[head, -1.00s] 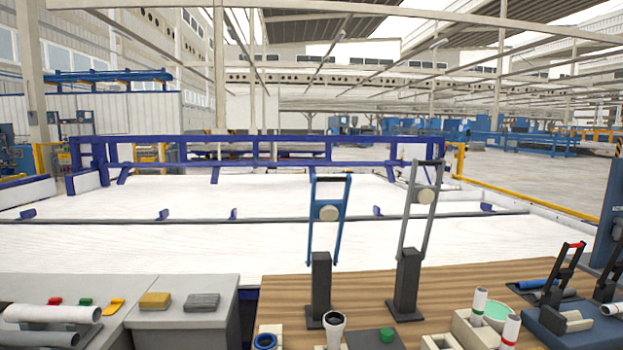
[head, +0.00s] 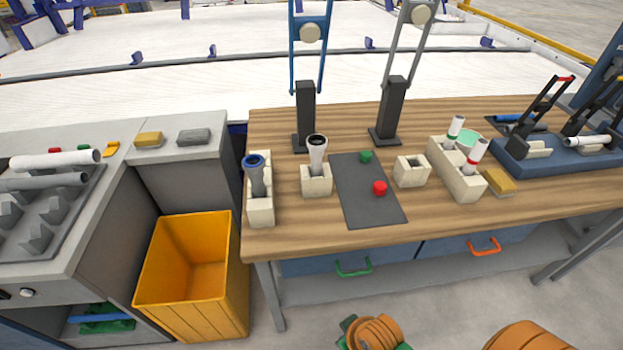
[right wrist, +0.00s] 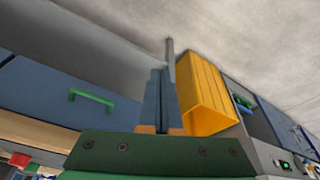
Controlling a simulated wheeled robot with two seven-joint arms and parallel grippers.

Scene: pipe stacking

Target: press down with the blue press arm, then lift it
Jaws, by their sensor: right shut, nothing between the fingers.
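The blue press arm (head: 296,50) stands raised on a dark post (head: 306,112) at the back of the wooden table, in the head view. Its top is cut off by the frame edge. A round cream disc (head: 310,33) sits between its two bars. A similar grey press arm (head: 392,48) stands raised on another dark post to its right. My right gripper (right wrist: 166,72) shows in the right wrist view, its fingers together and empty. It is apart from both press arms, which that view does not show. My left gripper is not in view.
Cream holders with a blue-rimmed pipe (head: 256,178) and a white pipe (head: 317,155) stand before the blue press. A dark mat (head: 368,205) bears green and red caps. A yellow bin (head: 190,285) stands left of the table; it also shows in the right wrist view (right wrist: 205,95).

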